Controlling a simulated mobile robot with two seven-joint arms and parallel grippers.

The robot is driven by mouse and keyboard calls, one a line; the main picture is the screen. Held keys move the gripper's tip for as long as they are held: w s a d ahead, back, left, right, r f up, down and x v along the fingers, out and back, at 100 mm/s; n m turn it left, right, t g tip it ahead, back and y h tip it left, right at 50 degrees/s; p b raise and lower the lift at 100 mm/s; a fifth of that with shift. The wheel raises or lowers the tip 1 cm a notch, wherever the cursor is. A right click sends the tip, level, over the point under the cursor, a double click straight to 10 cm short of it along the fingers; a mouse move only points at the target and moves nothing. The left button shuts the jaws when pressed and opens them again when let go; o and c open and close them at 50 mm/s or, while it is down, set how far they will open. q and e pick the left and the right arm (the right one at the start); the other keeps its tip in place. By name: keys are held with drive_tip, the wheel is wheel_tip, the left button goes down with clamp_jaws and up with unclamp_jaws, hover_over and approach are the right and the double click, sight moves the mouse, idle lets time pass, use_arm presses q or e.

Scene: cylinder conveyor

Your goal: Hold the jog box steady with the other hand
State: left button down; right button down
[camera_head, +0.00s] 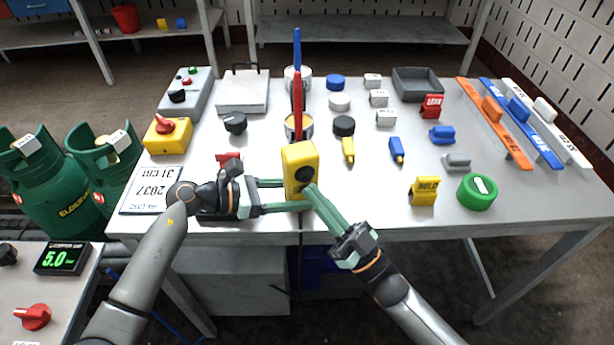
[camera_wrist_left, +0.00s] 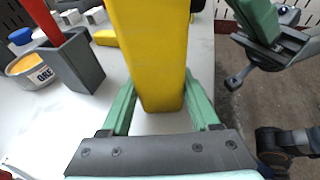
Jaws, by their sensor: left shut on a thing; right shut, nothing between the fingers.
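The jog box (camera_head: 299,163) is a yellow upright box with a dark button on its face, near the front edge of the white table. My left gripper (camera_head: 284,196) comes from the left and is shut on its lower part. In the left wrist view the yellow box (camera_wrist_left: 150,55) stands between the green fingers of the left gripper (camera_wrist_left: 160,108). My right gripper (camera_head: 312,190) is shut and empty, its green fingertips at the box's lower right. I cannot tell whether they touch it. Part of the right gripper (camera_wrist_left: 262,22) shows in the left wrist view.
Red and blue sticks stand in holders behind the box. A yellow marker (camera_head: 348,149), a black puck (camera_head: 344,125) and a yellow HOLD block (camera_head: 424,190) lie to the right. A green round puck (camera_head: 478,191) is farther right.

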drive_tip(key=shift+w, duration=0.1)
idle(0.7)
drive_tip(key=shift+w+a, duration=0.1)
drive_tip(key=shift+w, duration=0.2)
drive_tip(key=shift+w+a, duration=0.1)
drive_tip(key=shift+w, duration=0.35)
idle(2.6)
drive_tip(key=shift+s, duration=0.1)
idle(1.2)
drive_tip(key=shift+s+d, duration=0.25)
drive_tip(key=shift+s, duration=0.5)
drive_tip(key=shift+s, duration=0.1)
drive_tip(key=shift+s+d, duration=0.25)
drive_tip(key=shift+s, duration=0.5)
drive_tip(key=shift+s+d, duration=0.25)
drive_tip(key=shift+s, duration=0.55)
drive_tip(key=shift+s+d, duration=0.25)
drive_tip(key=shift+s, duration=0.5)
